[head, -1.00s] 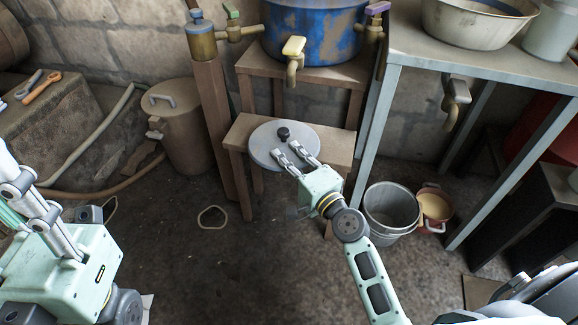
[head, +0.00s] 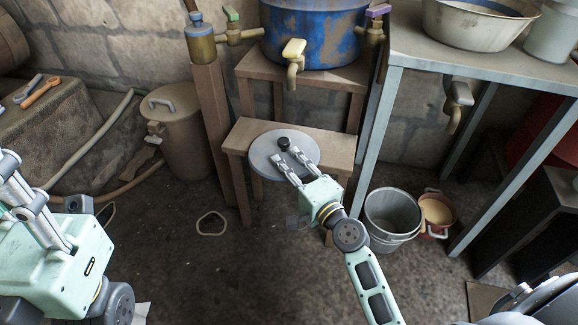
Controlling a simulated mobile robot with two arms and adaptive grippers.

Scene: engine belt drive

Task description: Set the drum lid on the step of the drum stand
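The drum lid (head: 263,163), a grey disc with a black knob, is over the step (head: 330,148) of the brown wooden drum stand. Its near rim shows past the step's front edge; I cannot tell whether it rests or hovers just above. My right gripper (head: 287,156) reaches in from the front, its two fingers slightly apart at the knob, and appears shut on it. The contact itself is hard to see. My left gripper (head: 25,205) is at the left edge, away from the stand, its fingers partly cut off and showing nothing held.
A blue drum (head: 315,35) with taps stands on the stand's upper level. A post (head: 212,130) rises left of the step. A grey table (head: 470,65) stands at right, with a bucket (head: 392,215) and red pot (head: 437,212) beside its legs. A lidded can (head: 180,135) stands at left.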

